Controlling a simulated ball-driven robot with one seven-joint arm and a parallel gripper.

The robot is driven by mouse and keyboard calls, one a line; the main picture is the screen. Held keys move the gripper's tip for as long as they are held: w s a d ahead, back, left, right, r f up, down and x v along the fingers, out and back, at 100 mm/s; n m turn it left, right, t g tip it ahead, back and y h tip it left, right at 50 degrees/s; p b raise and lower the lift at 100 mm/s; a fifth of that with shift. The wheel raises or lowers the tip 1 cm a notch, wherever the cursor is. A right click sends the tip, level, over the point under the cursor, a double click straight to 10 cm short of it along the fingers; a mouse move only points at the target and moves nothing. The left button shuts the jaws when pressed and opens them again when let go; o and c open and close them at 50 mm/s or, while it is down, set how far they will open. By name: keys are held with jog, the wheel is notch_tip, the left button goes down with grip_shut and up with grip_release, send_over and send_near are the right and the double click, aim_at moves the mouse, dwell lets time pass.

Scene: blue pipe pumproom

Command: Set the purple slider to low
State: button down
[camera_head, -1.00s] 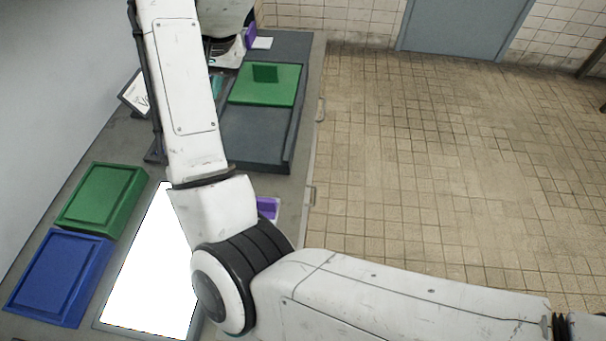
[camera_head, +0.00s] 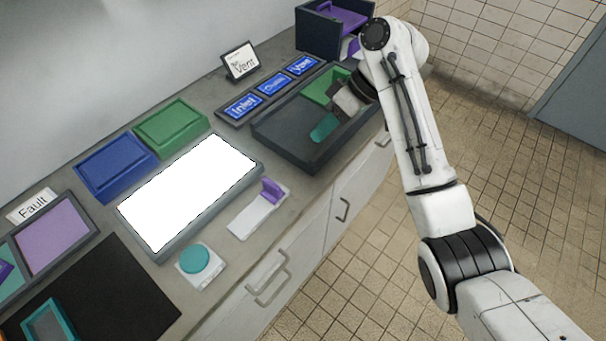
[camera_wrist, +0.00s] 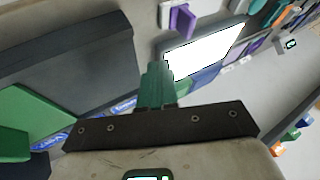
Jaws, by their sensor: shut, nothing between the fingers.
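The purple slider is an upright purple handle (camera_head: 271,191) on a flat white base plate (camera_head: 250,217) at the counter's front edge. The handle stands at the plate's upper-right end in the head view; no low or high marking is legible. In the wrist view the purple handle (camera_wrist: 182,19) shows at the top, beyond my fingertips. My gripper (camera_head: 318,135) has teal fingers, shut and empty, over the dark tray, to the upper right of the slider and apart from it. The closed fingers also show in the wrist view (camera_wrist: 156,70).
A white lit panel (camera_head: 190,190) lies behind the slider. A teal round button (camera_head: 195,258) is at its lower left. The dark tray (camera_head: 275,137) holds a green block (camera_head: 322,86). Drawer handles (camera_head: 268,278) protrude below.

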aim_at(272, 189)
jog(key=shift+s+d+f, duration=0.15)
jog(key=shift+s, duration=0.1)
jog(key=p+x, duration=0.1)
jog(key=x, duration=0.9)
jog(key=shift+f, duration=0.1)
jog(key=shift+s+a+r+p, duration=0.25)
jog(key=shift+s+a+p, duration=0.6)
jog(key=shift+s+p, duration=0.2)
jog(key=shift+s+a+f, duration=0.15)
jog(key=shift+s+a, duration=0.25)
jog(key=shift+s, duration=0.15)
